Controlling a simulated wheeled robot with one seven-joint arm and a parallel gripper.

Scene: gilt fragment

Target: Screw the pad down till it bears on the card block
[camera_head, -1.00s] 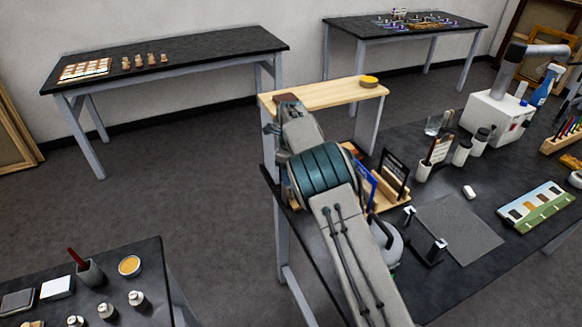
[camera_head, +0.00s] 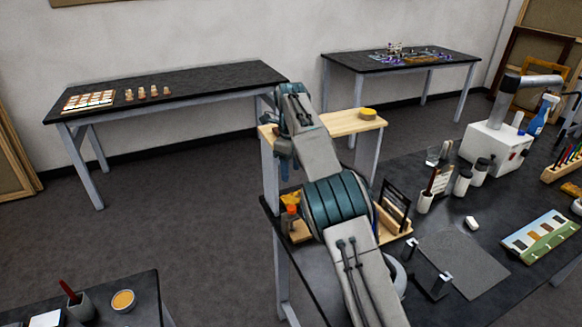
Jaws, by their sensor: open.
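My arm reaches from the bottom up past the left end of a pale wooden shelf, then bends down. My gripper (camera_head: 285,170) hangs at its end, beside the shelf's left support; its fingers are small and hard to make out. Just below it is a small orange-and-yellow item (camera_head: 291,203) over a wooden block (camera_head: 299,232), at the left edge of the dark bench. I cannot tell whether this is the screw and pad or touches my gripper. I cannot pick out the card block; my arm covers part of this area.
The shelf (camera_head: 340,122) carries a yellow round item (camera_head: 368,113). To the right on the bench (camera_head: 420,315) are a wooden rack (camera_head: 395,222), a grey mat (camera_head: 465,265), jars and a white machine (camera_head: 495,145).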

